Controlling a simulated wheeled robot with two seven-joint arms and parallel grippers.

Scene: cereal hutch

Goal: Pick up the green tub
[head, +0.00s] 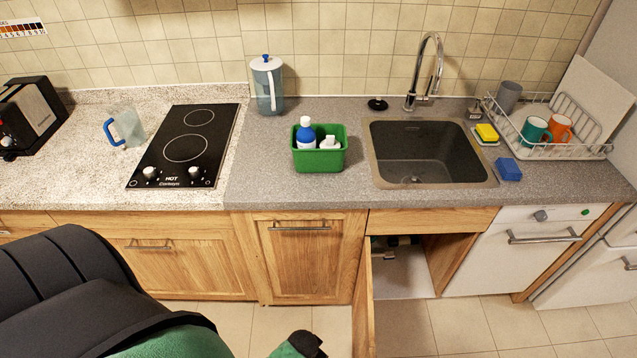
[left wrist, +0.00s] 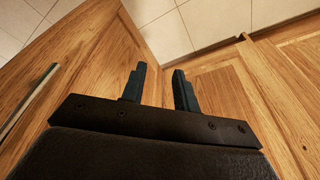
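The green tub (head: 320,160) stands upright on the grey counter between the hob and the sink. It holds a blue and white bottle (head: 306,135) and a second white bottle (head: 330,142). My left gripper shows in the left wrist view (left wrist: 159,88), its two fingers apart with nothing between them, in front of wooden cabinet doors. It is below the counter, well away from the tub. In the head view part of my arm shows at the lower left, and a dark arm tip (head: 304,343) shows at the bottom edge. My right gripper is not seen.
A clear jug with a white lid (head: 268,84) stands behind the tub. The black hob (head: 187,147) is to its left, the sink (head: 427,153) to its right. The cabinet door (head: 362,300) under the sink stands open. The counter in front of the tub is clear.

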